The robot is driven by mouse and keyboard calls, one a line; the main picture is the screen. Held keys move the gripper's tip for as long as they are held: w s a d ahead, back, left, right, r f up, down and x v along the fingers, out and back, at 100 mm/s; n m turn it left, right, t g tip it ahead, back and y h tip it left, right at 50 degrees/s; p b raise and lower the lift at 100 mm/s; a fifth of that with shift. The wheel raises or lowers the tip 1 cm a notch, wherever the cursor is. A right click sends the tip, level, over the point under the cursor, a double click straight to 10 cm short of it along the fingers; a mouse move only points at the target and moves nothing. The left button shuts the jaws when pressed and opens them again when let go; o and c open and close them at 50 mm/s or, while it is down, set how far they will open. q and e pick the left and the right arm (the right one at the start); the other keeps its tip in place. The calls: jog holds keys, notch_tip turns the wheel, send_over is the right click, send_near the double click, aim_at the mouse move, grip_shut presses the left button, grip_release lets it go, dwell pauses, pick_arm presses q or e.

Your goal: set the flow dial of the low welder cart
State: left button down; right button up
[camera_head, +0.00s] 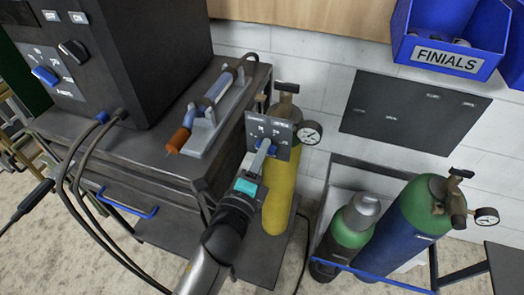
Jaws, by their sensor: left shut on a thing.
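The low welder cart (110,150) is dark grey and stands at the left. At its right end a yellow gas cylinder (281,195) carries a small grey dial plate (285,126) with white marks. The blue flow dial (270,147) sits at the plate's lower middle, mostly covered by my fingertips. My left gripper (264,153) reaches up from the bottom and is shut on the flow dial. The dial's exact setting is too small to read. My right gripper is not in view.
A round gauge (311,133) sticks out right of the plate, and a valve (287,88) tops the cylinder. A torch (208,105) lies on the cart top beside the welder box (120,50). Green cylinders (347,229) stand at right. A blue FINIALS bin (445,60) hangs above.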

pick_arm(q)
jog(key=c, duration=0.8)
grip_release()
jog(key=shift+c, duration=0.2)
jog(key=shift+s, duration=0.1)
jog(key=b+v, duration=0.1)
jog(key=v, duration=1.4)
